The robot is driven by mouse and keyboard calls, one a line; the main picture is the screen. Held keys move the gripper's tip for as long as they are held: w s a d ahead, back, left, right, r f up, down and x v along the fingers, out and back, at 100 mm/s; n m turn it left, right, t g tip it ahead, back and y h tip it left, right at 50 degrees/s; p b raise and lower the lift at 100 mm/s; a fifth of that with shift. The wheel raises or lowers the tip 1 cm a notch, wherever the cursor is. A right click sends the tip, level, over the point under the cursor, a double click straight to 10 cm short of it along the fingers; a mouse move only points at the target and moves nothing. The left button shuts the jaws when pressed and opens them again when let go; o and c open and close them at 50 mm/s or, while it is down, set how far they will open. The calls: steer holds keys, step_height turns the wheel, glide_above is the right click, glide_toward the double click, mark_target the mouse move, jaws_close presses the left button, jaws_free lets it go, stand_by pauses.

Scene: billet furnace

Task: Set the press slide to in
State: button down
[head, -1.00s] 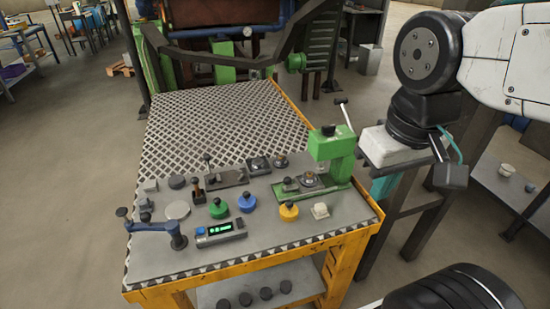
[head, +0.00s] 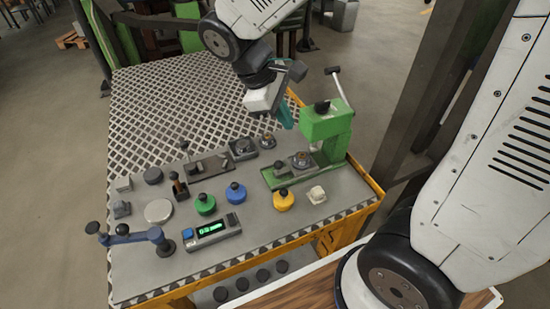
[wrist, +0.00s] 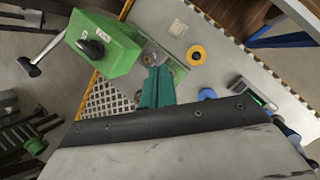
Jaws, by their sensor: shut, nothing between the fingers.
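The green press (head: 326,124) stands at the right side of the table, with a lever with a pale handle and a dark knob on top. Its low green base (head: 275,183) reaches left, bearing a grey plate with a round brassy piece (head: 301,159) and a small grey block (head: 281,168). I cannot tell which of these is the slide, or its setting. My gripper (head: 284,118) has teal fingers, shut and empty, above and behind the base, left of the press head. In the wrist view the fingers (wrist: 156,90) partly cover the base; the press head (wrist: 103,48) is beside them.
A display box (head: 212,231) and a blue crank arm (head: 130,236) are at front left. The perforated rear table top (head: 165,98) is mostly clear.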

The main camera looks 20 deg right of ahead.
steer(key=w+a+f+n+h, duration=0.3)
steer(key=w+a+f+n, duration=0.25)
steer(key=f, duration=0.25)
steer(key=n+t+h, duration=0.1)
steer(key=n, duration=0.2)
glide_toward(285, 162)
step_height(285, 162, down, 4)
steer(key=shift+a+f, duration=0.1)
steer(key=shift+f, duration=0.15)
steer(key=d, duration=0.3)
steer(key=shift+d+f, duration=0.1)
steer(key=shift+d, duration=0.55)
